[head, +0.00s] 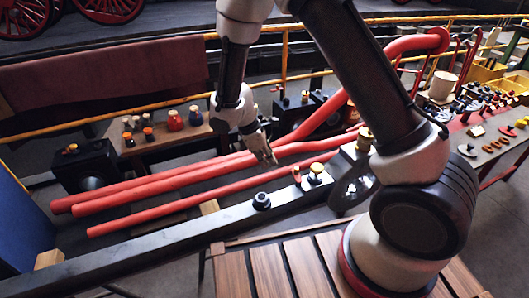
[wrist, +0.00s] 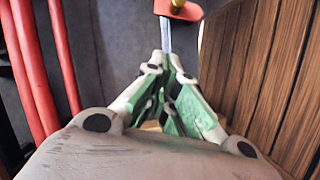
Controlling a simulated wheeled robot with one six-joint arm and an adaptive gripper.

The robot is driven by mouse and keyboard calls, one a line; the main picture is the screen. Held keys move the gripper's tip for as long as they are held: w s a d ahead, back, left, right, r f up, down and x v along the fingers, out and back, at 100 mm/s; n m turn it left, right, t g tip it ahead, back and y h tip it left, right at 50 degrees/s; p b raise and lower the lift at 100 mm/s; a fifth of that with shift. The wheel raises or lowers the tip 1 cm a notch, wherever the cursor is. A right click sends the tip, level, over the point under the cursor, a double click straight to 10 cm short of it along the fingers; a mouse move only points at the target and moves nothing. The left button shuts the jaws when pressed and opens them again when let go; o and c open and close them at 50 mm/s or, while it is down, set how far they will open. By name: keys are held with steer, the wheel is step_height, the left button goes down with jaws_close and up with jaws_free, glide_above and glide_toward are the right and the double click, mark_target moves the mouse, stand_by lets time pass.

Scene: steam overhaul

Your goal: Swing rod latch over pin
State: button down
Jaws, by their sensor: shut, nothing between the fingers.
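My gripper (head: 266,157) is shut and empty above the long red rods in the head view. In the wrist view its closed fingertips (wrist: 168,62) point toward a thin silvery strip (wrist: 166,36). The strip runs up to a red piece with a rounded end (wrist: 184,11) and a brass-coloured knob (wrist: 178,3), both cut by the top edge. I cannot tell whether this is the rod latch or whether the fingers touch it. In the head view a dark beam (head: 170,238) carries a black bolt (head: 262,201) and a brass-topped fitting (head: 316,172); which is the pin is unclear.
Several red rods (head: 140,197) lie behind the beam. A slatted wooden top (head: 270,272) is in front; wood also shows at right in the wrist view (wrist: 255,65). A bench with jars (head: 165,140) stands behind, and a parts table (head: 490,145) at right.

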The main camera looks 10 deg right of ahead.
mark_target(297, 173)
steer(key=d+f, duration=0.3)
steer(key=d, duration=0.2)
steer(key=shift+s+d+f, duration=0.15)
steer(key=shift+s+f, duration=0.15)
steer(key=shift+s, duration=0.1)
steer(key=shift+w+d+m+g, duration=0.4)
steer(key=shift+d+m+g, duration=0.1)
steer(key=shift+m, duration=0.6)
steer(key=d+m+g+y, duration=0.2)
steer(key=d+m+y, duration=0.3)
steer(key=m, duration=1)
steer(key=shift+w+d+g, duration=0.2)
steer(key=shift+d+g, duration=0.2)
steer(key=shift+d, duration=0.4)
steer(key=shift+m, duration=0.3)
